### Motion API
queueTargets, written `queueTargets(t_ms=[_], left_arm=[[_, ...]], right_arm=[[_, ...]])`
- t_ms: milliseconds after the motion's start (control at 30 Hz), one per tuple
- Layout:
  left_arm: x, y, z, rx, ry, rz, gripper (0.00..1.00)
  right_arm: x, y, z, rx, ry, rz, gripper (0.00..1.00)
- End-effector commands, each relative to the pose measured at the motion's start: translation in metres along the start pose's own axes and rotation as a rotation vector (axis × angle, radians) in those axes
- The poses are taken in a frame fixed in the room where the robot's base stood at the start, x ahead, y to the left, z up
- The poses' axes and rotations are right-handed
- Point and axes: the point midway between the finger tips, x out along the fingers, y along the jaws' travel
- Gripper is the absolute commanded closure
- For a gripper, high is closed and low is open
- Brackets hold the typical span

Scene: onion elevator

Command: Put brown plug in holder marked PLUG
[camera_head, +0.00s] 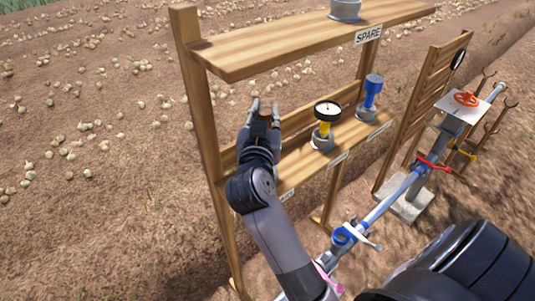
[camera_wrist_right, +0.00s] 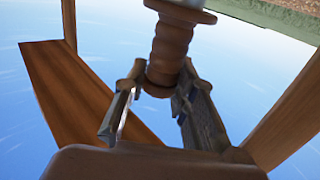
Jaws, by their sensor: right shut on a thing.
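My right gripper (camera_head: 264,109) is at the left end of the wooden rack's lower shelf. It is shut on the brown plug (camera_wrist_right: 170,48), a ribbed brown piece with a wider pale end, which stands out between the fingers in the wrist view. In the head view the plug is mostly hidden by the gripper. A label (camera_head: 286,196) on the shelf edge below my right arm is partly covered and its word is hard to read. Any holder behind it is hidden by the arm. My left gripper is not in view.
The lower shelf (camera_head: 352,133) holds a black-and-yellow gauge (camera_head: 326,124) and a blue piece (camera_head: 371,95) in grey holders. The upper shelf (camera_head: 290,48) has a SPARE label and a grey holder (camera_head: 345,10). A pipe with a red valve wheel (camera_head: 467,99) stands at right.

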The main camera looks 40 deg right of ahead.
Motion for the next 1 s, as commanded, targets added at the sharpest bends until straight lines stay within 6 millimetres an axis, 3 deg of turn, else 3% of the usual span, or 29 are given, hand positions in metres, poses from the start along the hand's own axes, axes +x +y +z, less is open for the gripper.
queueTargets(t_ms=[200,367,600,1000], left_arm=[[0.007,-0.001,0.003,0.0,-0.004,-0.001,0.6],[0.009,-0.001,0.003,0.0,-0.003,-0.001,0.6],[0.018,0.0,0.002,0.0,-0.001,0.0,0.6],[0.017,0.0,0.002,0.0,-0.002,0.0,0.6]], right_arm=[[-0.001,-0.001,0.039,-0.002,-0.005,-0.002,1.0],[-0.001,0.0,0.053,-0.001,-0.003,-0.002,1.0],[-0.001,0.0,0.091,-0.002,-0.003,-0.001,1.0],[-0.001,0.0,0.098,0.0,-0.001,-0.002,1.0]])
